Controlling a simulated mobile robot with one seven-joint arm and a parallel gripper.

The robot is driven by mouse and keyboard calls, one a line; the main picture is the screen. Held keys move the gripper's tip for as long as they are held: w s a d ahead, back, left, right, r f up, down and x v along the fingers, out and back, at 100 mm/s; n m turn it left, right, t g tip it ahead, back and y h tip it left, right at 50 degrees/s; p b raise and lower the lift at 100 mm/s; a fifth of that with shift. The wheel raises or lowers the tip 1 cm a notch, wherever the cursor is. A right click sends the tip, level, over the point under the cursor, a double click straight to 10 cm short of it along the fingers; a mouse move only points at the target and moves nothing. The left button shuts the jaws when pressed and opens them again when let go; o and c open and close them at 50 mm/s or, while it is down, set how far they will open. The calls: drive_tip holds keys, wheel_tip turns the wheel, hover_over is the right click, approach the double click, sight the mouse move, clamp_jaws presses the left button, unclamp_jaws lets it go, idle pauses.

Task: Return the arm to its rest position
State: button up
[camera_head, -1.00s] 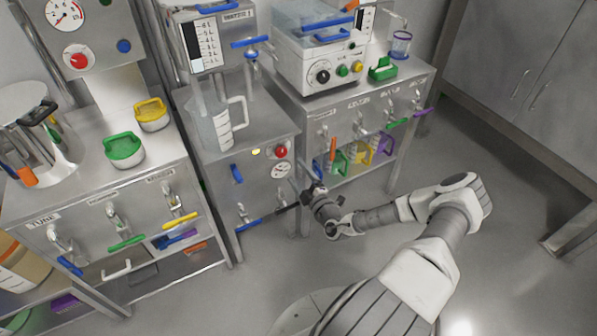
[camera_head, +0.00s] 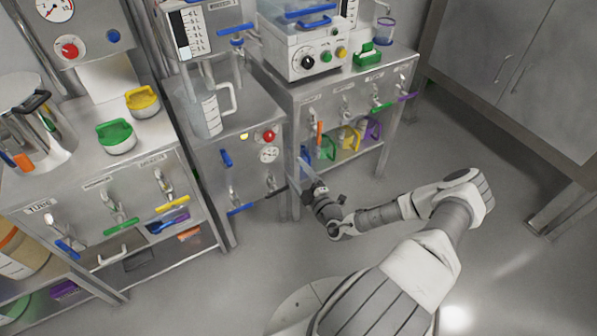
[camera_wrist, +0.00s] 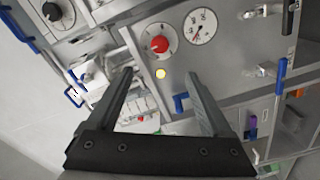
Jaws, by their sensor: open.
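My gripper (camera_head: 306,174) is in front of the right bench's left leg, near the middle cabinet, in the head view. My arm reaches to it from the lower right, over open floor. In the wrist view my gripper (camera_wrist: 160,75) shows two dark fingers set wide apart. Nothing is held between them. Beyond the fingers is a steel panel with a red knob (camera_wrist: 160,45), a dial gauge (camera_wrist: 201,27) and a yellow light (camera_wrist: 161,74). The fingertips look apart from the panel, but the exact gap is hard to tell.
The middle cabinet (camera_head: 243,165) carries a clear jug (camera_head: 207,115) and blue-handled valves. The right bench (camera_head: 345,85) has coloured scoops on its lower shelf. The left bench (camera_head: 85,165) holds green and yellow-handled lids. Clear floor (camera_head: 500,235) lies right of my arm.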

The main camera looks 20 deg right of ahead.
drive_tip(key=shift+s, duration=0.3)
drive_tip(key=shift+r, duration=0.1)
idle(0.3)
